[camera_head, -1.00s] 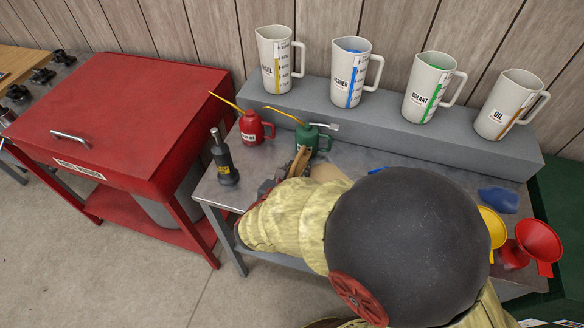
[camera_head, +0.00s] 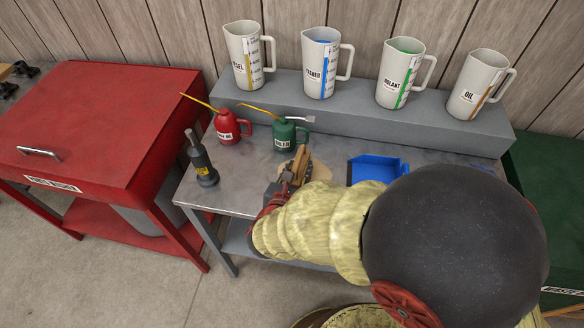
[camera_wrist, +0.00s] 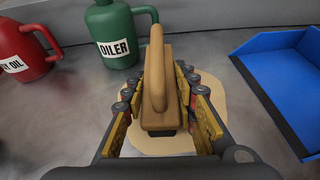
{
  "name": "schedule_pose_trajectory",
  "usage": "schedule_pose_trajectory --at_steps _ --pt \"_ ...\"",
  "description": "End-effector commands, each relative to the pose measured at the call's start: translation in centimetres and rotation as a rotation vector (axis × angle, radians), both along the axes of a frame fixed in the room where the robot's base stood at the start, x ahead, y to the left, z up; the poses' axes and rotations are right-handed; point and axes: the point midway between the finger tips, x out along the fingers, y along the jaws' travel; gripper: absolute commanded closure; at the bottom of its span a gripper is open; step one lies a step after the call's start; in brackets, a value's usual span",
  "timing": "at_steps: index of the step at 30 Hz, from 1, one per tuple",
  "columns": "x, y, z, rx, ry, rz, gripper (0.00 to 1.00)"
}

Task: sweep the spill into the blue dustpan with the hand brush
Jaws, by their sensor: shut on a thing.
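My gripper (camera_wrist: 160,95) is shut on the wooden hand brush (camera_wrist: 157,85), with a finger on each side of it. In the head view the brush (camera_head: 302,163) and spill (camera_head: 287,168) show just past my gripper (camera_head: 290,182). The blue dustpan (camera_wrist: 282,75) lies to the right of the brush, apart from it. It also shows in the head view (camera_head: 372,168), partly covered by my arm.
A green oiler (camera_head: 284,134) and red oil can (camera_head: 227,127) stand behind and left of the brush. A dark bottle (camera_head: 203,165) stands near the left edge. Several labelled jugs line the grey shelf (camera_head: 350,118) at the back. A red cabinet (camera_head: 95,130) stands left.

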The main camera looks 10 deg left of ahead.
Motion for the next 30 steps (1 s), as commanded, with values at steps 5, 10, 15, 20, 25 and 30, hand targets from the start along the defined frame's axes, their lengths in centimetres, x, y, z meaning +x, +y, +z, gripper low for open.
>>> schedule_pose_trajectory --at_steps 5,10,15,20,25,30 --pt "-0.2 -1.2 0.0 0.0 -0.001 0.0 1.0" --pt "-0.3 -2.2 0.0 -0.001 -0.001 -0.001 1.0" --pt "-0.5 -3.3 0.0 -0.001 -0.001 -0.001 1.0" --pt "-0.7 -4.3 0.1 0.0 -0.002 -0.001 1.0" --pt "-0.9 -5.3 0.0 0.001 -0.001 -0.002 1.0" --pt "-1.0 -6.4 0.0 0.0 -0.001 0.0 1.0"
